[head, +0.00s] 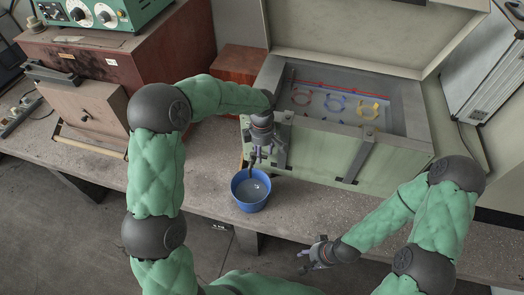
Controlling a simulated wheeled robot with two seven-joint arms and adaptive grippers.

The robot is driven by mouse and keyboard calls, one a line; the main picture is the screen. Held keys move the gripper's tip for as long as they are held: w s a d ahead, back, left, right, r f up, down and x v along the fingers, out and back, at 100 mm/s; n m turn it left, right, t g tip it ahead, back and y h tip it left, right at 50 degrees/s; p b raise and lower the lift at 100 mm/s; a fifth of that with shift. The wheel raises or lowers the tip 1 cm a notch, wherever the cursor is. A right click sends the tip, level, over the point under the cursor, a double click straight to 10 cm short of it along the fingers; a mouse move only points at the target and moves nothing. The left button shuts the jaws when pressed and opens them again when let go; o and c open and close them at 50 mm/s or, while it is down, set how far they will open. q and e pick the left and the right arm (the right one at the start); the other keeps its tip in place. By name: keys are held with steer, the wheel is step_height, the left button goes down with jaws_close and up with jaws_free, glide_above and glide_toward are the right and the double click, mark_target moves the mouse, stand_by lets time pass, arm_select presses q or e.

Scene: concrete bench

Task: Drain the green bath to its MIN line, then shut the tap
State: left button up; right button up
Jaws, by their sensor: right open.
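The green bath (345,165) stands on the bench with its lid raised, right of centre. A red line (335,87) runs along its inner far wall; no marking is readable, and I cannot tell the liquid level. Red, blue and yellow ring-shaped pieces (337,103) show inside. A blue bucket (238,200) is below the bath's left front corner, with greyish content inside. My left gripper (257,158) points down at that corner, above the bucket. It hides the tap, and whether its fingers are closed is unclear. My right gripper (304,262) is open and empty, low in front of the bench.
A brown box (88,115) and a red-brown cabinet (120,60) with a green dial instrument (92,14) stand at the left. A metal case (485,75) is at the right. Bare bench (205,165) lies left of the bath.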

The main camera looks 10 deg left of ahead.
arm_select(q)
step_height(320, 180, up, 12)
stand_by(0.7)
stand_by(0.4)
